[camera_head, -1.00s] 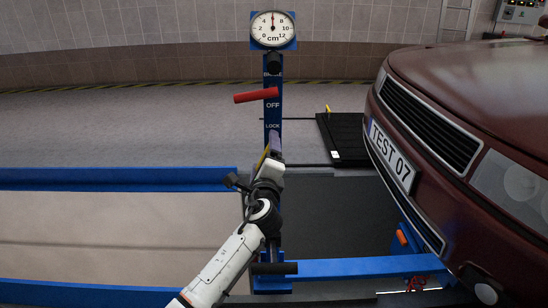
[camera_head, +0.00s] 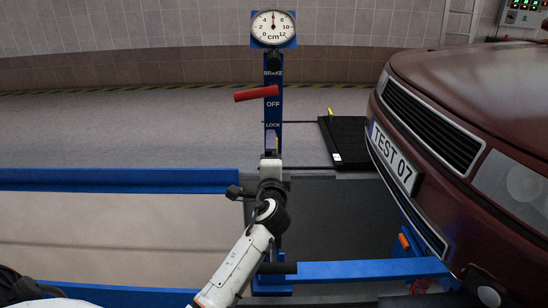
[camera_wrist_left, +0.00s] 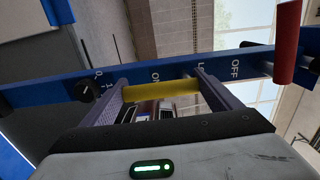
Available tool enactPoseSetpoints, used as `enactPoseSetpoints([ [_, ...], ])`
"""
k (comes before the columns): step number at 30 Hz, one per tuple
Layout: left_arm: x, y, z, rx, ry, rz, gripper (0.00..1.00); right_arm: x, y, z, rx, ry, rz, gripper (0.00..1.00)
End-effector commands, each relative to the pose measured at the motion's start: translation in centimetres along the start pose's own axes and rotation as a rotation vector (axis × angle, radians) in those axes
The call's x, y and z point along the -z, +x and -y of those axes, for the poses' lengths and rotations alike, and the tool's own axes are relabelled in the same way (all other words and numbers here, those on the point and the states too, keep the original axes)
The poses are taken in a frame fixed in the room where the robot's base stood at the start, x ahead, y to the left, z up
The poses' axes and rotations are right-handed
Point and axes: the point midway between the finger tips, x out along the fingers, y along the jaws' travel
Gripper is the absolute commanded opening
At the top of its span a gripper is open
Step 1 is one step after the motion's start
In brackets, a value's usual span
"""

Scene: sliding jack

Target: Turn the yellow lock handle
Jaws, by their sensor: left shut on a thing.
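The yellow lock handle (camera_wrist_left: 162,91) shows in the left wrist view as a short bar spanning the gap between the two fingers of my left gripper (camera_wrist_left: 157,92). The fingers press against its two ends. It lies across the blue post (camera_wrist_left: 130,78), near the ON label. In the head view, my left gripper (camera_head: 271,150) is on the blue post (camera_head: 273,115) just below the LOCK label, and it hides nearly all of the handle. My right gripper is not in view.
A red lever (camera_head: 256,94) sticks out left of the post above my gripper. A round dial (camera_head: 273,29) tops the post. The dark red car (camera_head: 470,110) stands close on the right. Blue rails (camera_head: 120,180) run at left.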

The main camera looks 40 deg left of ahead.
Motion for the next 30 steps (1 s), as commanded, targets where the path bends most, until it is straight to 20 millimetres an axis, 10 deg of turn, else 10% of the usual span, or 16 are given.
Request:
enactPoseSetpoints([
  [7,0.3,-0.1,-0.2,-0.006,-0.019,-0.006,0.43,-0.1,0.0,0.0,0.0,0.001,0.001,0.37],
  [8,0.3,-0.1,-0.2,-0.006,-0.02,-0.006,0.87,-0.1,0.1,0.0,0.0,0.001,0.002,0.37],
  [10,0.3,-0.1,-0.2,-0.006,-0.019,-0.006,0.99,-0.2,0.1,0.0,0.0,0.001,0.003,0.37],
  [20,0.2,-0.7,0.0,-0.004,-0.013,-0.004,1.0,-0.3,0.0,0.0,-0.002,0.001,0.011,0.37],
  [30,0.2,-7.0,0.0,-0.007,-0.014,-0.005,1.0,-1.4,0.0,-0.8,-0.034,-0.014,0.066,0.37],
])
